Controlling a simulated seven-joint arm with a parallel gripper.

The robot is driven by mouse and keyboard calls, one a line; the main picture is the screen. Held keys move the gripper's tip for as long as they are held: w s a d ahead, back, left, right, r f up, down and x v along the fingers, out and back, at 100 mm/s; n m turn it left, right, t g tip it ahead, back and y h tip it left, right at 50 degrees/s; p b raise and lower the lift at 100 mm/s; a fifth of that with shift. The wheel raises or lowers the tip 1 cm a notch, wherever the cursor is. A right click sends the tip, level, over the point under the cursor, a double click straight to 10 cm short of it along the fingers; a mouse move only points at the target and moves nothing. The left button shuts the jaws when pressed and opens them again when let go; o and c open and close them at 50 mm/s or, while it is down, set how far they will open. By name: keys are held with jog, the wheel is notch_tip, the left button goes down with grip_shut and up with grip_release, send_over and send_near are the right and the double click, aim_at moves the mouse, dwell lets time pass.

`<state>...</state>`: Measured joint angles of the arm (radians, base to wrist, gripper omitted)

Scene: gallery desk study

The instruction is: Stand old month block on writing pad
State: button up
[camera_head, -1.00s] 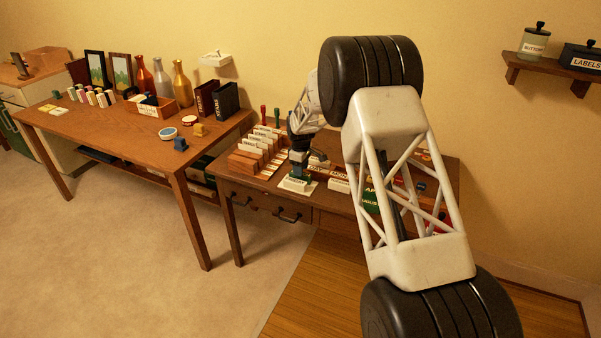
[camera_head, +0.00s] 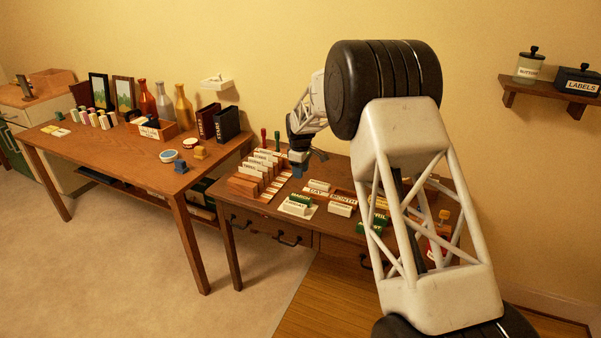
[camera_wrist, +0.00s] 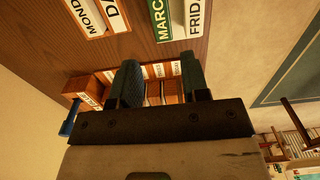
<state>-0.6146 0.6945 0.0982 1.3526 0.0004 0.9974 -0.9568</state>
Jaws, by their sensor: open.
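In the wrist view the green block (camera_wrist: 160,21) shows beside the white FRIDAY block (camera_wrist: 194,18), both partly cut off by the top edge. A green APRIL block (camera_head: 379,217) is further right. My gripper (camera_head: 298,172) is open, above and behind the pad, clear of the MARCH block. In the wrist view its two fingers (camera_wrist: 160,68) have nothing held between them.
The card file (camera_head: 258,172) is close to my gripper on the left. My arm hides part of the desk's right side.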

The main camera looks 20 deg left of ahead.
jog(key=shift+d, duration=0.1)
dwell(0.7)
